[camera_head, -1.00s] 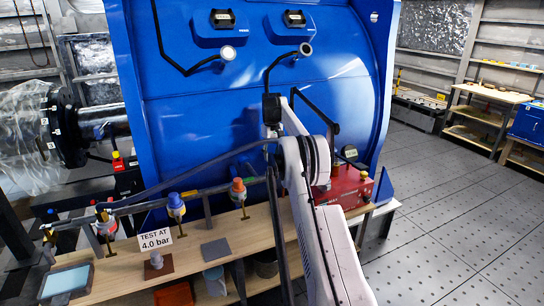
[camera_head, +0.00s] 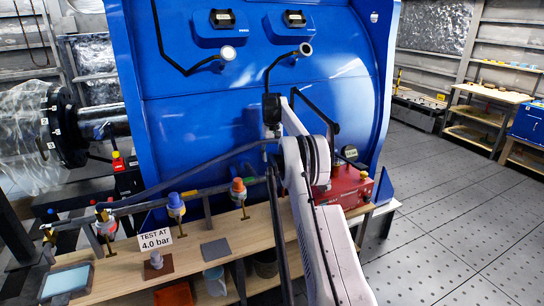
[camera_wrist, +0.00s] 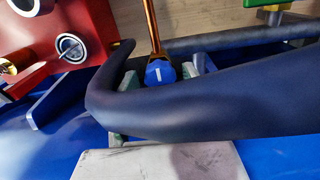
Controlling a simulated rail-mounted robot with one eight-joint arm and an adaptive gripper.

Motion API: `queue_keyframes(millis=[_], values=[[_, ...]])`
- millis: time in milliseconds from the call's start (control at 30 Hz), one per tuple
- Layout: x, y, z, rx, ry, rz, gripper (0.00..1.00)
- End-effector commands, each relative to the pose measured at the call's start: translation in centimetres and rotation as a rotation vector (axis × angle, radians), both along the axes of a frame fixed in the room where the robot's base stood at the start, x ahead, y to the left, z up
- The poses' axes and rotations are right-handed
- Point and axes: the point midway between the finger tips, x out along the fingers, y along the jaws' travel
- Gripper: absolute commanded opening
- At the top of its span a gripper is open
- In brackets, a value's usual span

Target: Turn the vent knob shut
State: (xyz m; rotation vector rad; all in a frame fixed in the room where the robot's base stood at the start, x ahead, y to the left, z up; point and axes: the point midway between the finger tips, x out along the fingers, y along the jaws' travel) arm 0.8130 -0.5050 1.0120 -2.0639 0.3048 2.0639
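In the wrist view a round blue knob (camera_wrist: 159,73) with a white mark sits at the end of a copper-coloured pipe. It looks like the vent knob, though no label shows. The grey-green fingers of my gripper (camera_wrist: 163,80) stand on either side of it, seemingly with narrow gaps. A thick dark blue hose or tube (camera_wrist: 210,100) crosses in front and hides much of the fingers, so I cannot tell whether they touch the knob. In the head view my arm hides the gripper and this knob.
A red box (camera_head: 348,188) stands on the wooden bench (camera_head: 240,232); its dial shows in the wrist view (camera_wrist: 70,47). A big blue housing (camera_head: 250,90) rises behind. A pipe with coloured caps (camera_head: 176,206) and a "TEST AT 4.0 bar" sign (camera_head: 156,240) are to the left.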

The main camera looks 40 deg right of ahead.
Motion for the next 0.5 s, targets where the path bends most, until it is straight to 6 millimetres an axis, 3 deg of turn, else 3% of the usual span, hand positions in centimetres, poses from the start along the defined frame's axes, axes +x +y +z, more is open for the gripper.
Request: queue_keyframes(millis=[300,500], values=[[0.0,0.0,0.3,0.000,0.000,0.001,0.48],[0.0,0.0,2.7,0.000,0.000,0.001,0.48]])
